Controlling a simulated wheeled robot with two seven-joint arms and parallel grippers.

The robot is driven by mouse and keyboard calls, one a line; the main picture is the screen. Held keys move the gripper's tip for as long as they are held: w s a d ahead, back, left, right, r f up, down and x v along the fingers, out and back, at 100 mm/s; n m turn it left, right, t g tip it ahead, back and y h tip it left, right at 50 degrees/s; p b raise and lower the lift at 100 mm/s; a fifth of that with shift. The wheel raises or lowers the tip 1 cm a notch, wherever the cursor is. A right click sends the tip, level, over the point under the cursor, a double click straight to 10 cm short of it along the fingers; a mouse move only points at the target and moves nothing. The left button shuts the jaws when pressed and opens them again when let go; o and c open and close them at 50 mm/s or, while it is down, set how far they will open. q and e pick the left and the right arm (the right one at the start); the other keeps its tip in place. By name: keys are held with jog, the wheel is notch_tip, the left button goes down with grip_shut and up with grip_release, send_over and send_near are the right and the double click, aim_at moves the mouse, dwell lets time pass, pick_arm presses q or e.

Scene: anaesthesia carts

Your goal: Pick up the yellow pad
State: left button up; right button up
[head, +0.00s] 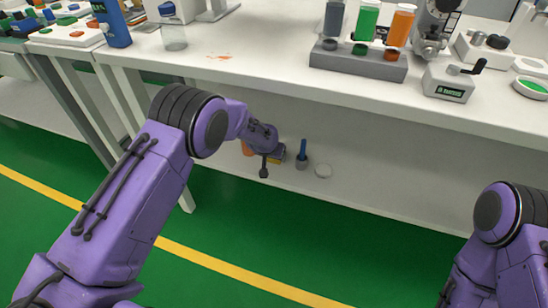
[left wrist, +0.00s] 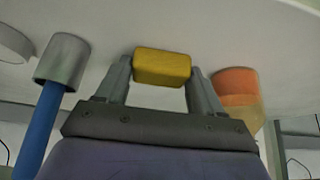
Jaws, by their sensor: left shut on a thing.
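The yellow pad (left wrist: 162,68) is a small block between the two fingers of my left gripper (left wrist: 160,82) in the left wrist view. Both fingers touch its ends, so the gripper is shut on it. In the head view my left gripper (head: 265,168) is below the front edge of the white table. Only a sliver of the pad (head: 276,160) shows there, mostly hidden behind the gripper. I cannot tell whether the pad touches the white surface behind it. My right arm comes in at the lower right of the head view, but its gripper is out of sight.
A grey cup with a blue rod (head: 302,152) and a white disc (head: 323,171) are just right of my left gripper. An orange item (head: 247,148) is close on its left. The white table (head: 270,55) overhangs, carrying bottles in a grey rack (head: 358,62).

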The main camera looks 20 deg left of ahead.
pick_arm(q)
jog(key=r, duration=0.1)
jog(key=r+p, duration=0.1)
jog(key=r, duration=0.2)
jog(key=shift+s+d+r+p, duration=0.1)
jog(key=shift+s+r+p, duration=0.2)
jog(key=shift+s+p, duration=0.05)
jog(key=s+d+r+p, duration=0.2)
jog(key=s+r, duration=0.6)
jog(key=s, duration=0.5)
jog(key=shift+r+p, duration=0.2)
jog(key=shift+p, duration=0.35)
